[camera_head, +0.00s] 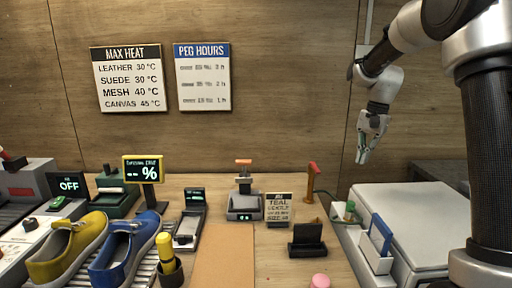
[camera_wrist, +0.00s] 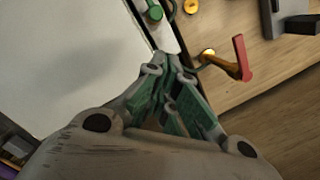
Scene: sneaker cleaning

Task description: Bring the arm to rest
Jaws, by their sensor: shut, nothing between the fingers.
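My gripper (camera_head: 364,160) hangs from my bent arm at the right of the head view, fingers pointing down. It is in the air above the gap between the wooden table and the white-topped unit. In the wrist view my gripper (camera_wrist: 170,62) shows its green-padded fingers drawn together at the tips, with nothing between them. It touches nothing that I can see.
A yellow shoe (camera_head: 66,250) and a blue shoe (camera_head: 124,247) lie on a rack at left. A red-handled lever (camera_head: 313,180) stands near the table's right edge, close to the white-topped unit (camera_head: 425,215). Wall signs (camera_head: 127,78) hang behind. Air around my gripper is clear.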

